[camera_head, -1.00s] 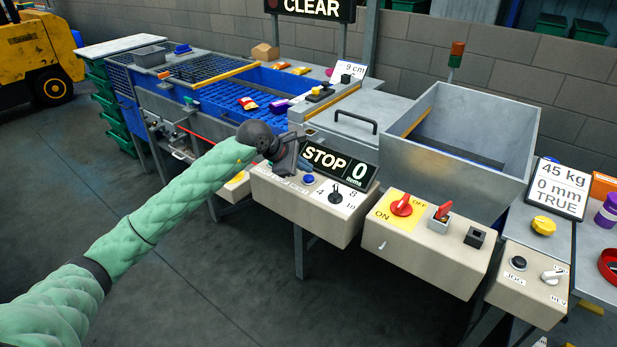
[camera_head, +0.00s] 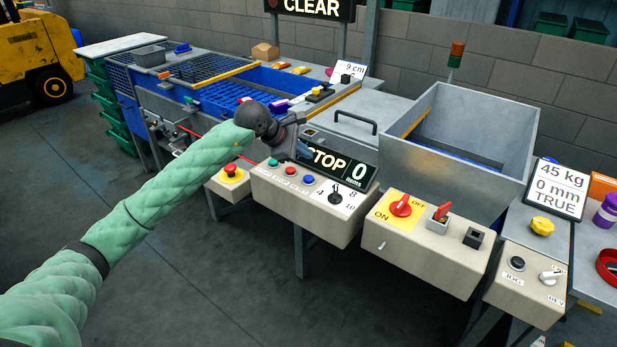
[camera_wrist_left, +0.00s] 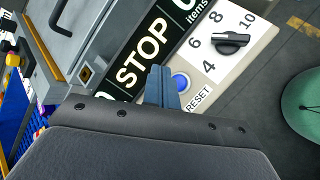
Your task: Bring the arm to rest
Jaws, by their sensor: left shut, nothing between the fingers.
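My left arm comes in from the left in green padding. Its dark gripper (camera_head: 304,150) hangs above the control box (camera_head: 318,216), in front of the left part of the black STOP 0 items display (camera_head: 345,167). In the left wrist view the blue-grey fingers (camera_wrist_left: 161,86) are together with nothing between them. They show beside the blue RESET button (camera_wrist_left: 180,82) and overlap the display's edge. I cannot tell whether they touch anything, but they look raised above the panel. My right gripper is not in view.
The box also carries a red button (camera_head: 291,171), a green button and a black rotary knob (camera_head: 336,197). An emergency stop (camera_head: 232,172) is left of it. A red switch (camera_head: 401,206) sits on the box to the right. A grey hopper (camera_head: 450,150) stands behind. Open floor lies in front.

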